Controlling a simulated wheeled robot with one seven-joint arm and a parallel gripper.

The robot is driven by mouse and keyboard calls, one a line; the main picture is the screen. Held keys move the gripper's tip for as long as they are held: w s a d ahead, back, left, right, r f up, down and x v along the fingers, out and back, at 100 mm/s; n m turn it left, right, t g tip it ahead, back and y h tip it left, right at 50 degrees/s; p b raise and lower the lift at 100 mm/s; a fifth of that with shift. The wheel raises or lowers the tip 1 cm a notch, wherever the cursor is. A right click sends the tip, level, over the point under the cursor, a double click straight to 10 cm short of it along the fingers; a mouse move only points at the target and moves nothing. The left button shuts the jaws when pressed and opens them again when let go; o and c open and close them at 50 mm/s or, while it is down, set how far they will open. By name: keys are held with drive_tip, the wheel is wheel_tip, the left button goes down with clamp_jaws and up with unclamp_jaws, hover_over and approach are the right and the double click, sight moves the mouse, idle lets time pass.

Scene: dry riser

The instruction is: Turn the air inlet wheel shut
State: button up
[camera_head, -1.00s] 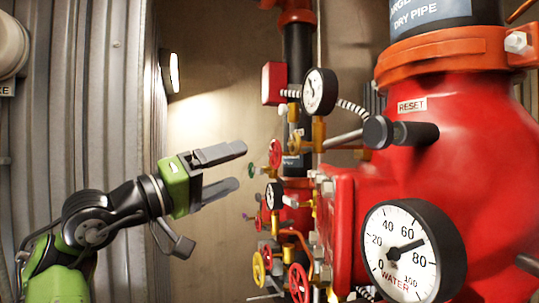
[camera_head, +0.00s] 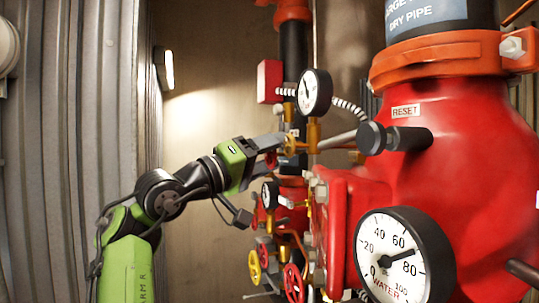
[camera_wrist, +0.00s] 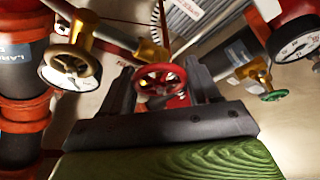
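A small red hand wheel (camera_wrist: 160,84) with spokes shows between the fingers of my gripper (camera_wrist: 163,90) in the wrist view. The fingers stand apart on its left and right; I cannot tell whether they touch it. In the head view the same wheel (camera_head: 271,160) is partly hidden behind my gripper (camera_head: 276,148), which reaches right toward the valve piping. No label I can read marks the air inlet, so I cannot confirm this wheel is it. A green wheel (camera_wrist: 273,95) sits to the right and a brown-gold wheel (camera_wrist: 72,66) to the left in the wrist view.
A yellow wheel (camera_head: 254,266) and another red wheel (camera_head: 293,284) are lower down. A large red valve body (camera_head: 455,150) with a water gauge (camera_head: 398,258) fills the right. A small gauge (camera_head: 314,91) and grey lever (camera_head: 345,139) are close by. A corrugated wall (camera_head: 70,120) stands left.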

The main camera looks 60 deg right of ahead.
drive_tip(key=shift+c, duration=1.4)
drive_tip(key=shift+m, duration=0.4)
drive_tip(key=m+g, duration=0.2)
drive_tip(key=m, duration=0.2)
drive_tip(key=m+g+y, duration=0.1)
drive_tip(key=m+g, duration=0.1)
drive_tip(key=m, duration=0.2)
drive_tip(key=shift+m+g, duration=0.3)
drive_tip(key=m+g+y, duration=0.1)
drive_tip(key=m, duration=0.3)
drive_tip(key=m+g+y, duration=0.2)
drive_tip(key=m, duration=0.2)
drive_tip(key=shift+y, duration=0.3)
drive_tip(key=shift+a+r+m, duration=0.1)
drive_tip(key=shift+m, duration=0.3)
drive_tip(key=o, duration=1)
drive_tip(key=shift+s, duration=0.1)
